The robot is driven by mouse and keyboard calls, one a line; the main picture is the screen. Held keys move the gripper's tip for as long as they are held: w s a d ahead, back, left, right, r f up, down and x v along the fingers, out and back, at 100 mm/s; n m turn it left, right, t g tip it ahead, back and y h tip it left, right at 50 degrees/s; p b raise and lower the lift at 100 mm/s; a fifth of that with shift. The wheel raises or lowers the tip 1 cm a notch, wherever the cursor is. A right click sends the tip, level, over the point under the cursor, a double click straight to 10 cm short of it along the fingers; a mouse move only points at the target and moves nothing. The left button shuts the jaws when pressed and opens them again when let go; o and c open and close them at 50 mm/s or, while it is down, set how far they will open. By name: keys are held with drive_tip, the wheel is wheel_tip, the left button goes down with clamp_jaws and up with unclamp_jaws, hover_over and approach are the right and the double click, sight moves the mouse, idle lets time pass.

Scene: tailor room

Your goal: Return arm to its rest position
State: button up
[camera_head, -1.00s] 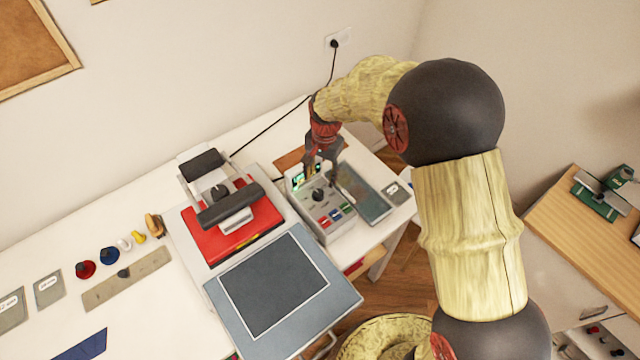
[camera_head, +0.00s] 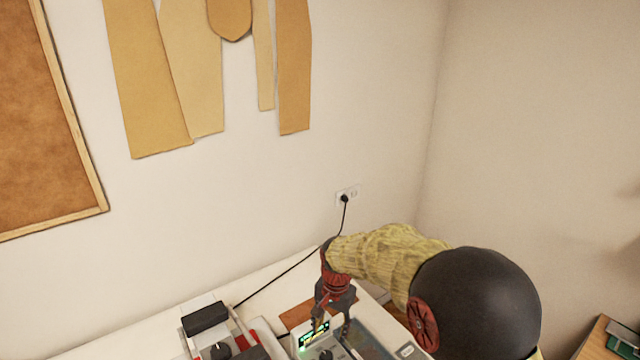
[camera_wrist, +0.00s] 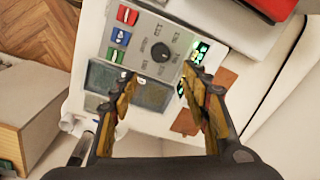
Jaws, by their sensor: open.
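My arm reaches from the lower right of the head view over the white table, its yellowish links and black joint in front of the wall. My gripper (camera_head: 331,326) points down above the control box (camera_head: 318,341) with the lit green display. In the wrist view my gripper (camera_wrist: 160,88) has its two fingers spread wide with nothing between them. The control box (camera_wrist: 143,45) with its black knob (camera_wrist: 160,52) and red, green and blue buttons lies beyond the fingertips. Whether a finger touches the box is not clear.
A press with black pads (camera_head: 207,316) stands left of the box. A grey-blue tray (camera_head: 372,335) lies to its right. A black cable (camera_head: 290,268) runs up to a wall socket (camera_head: 347,196). Paper patterns (camera_head: 150,80) and a cork board (camera_head: 45,120) hang on the wall. Wooden floor (camera_wrist: 45,30) shows.

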drive_tip(key=s+d+r+n+t+b, duration=0.1)
drive_tip(key=s+d+b, duration=0.3)
drive_tip(key=s, duration=0.5)
drive_tip(key=s+d+r+n+t+b, duration=0.2)
drive_tip(key=s+d+r+n+b, duration=0.1)
drive_tip(key=s, duration=0.6)
drive_tip(key=s+d+r+n+t+b, duration=0.2)
drive_tip(key=s+d+r+b, duration=0.2)
drive_tip(key=s+d+b, duration=0.2)
drive_tip(key=s+d, duration=0.2)
drive_tip(key=s, duration=0.1)
drive_tip(key=shift+s+d+r+h, duration=0.15)
drive_tip(key=shift+s+r+h, duration=0.1)
drive_tip(key=shift+s+h, duration=0.05)
